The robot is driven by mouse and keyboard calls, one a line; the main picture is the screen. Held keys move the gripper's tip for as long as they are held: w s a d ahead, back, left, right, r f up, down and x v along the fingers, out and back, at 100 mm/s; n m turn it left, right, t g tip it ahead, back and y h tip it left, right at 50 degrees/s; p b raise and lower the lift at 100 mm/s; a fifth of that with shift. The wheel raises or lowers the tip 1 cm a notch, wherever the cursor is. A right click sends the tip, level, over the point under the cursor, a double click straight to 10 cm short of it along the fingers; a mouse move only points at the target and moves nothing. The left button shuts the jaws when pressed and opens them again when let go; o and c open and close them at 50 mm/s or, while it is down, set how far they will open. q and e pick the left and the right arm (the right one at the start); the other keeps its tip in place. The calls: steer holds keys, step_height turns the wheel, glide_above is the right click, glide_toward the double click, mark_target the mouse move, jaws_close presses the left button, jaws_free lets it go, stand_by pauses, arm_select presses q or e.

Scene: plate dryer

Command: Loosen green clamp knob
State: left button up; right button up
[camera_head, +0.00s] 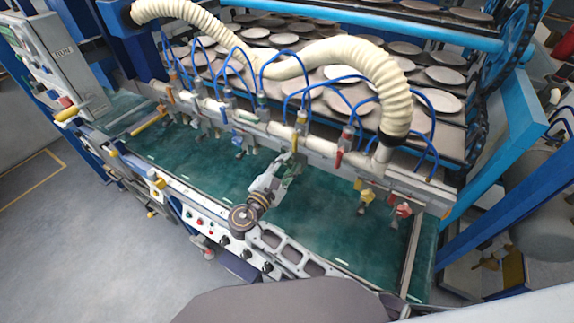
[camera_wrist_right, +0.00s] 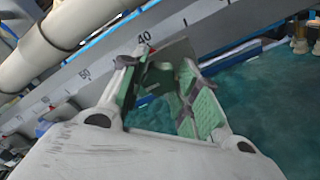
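My right gripper (camera_head: 288,164) is at the front of the long grey rail (camera_head: 325,151), near its middle. In the right wrist view its two fingers with green inner pads stand apart, so the gripper (camera_wrist_right: 165,98) is open. A grey flat part (camera_wrist_right: 172,62) shows between and behind the fingers. The rail (camera_wrist_right: 196,22) with its printed scale runs behind. I cannot clearly pick out the green clamp knob: green shows at the fingertips in the head view, but I cannot separate knob from pads. My left gripper is not in view.
Yellow (camera_head: 364,193) and red (camera_head: 402,209) clamps hang from the rail to the right of the gripper. Thick cream hoses (camera_head: 345,52) and thin blue tubes arch above. The teal bed (camera_head: 325,215) below is mostly clear. Racks of round plates (camera_head: 440,75) stand behind.

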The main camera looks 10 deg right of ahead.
steer(key=c, duration=0.4)
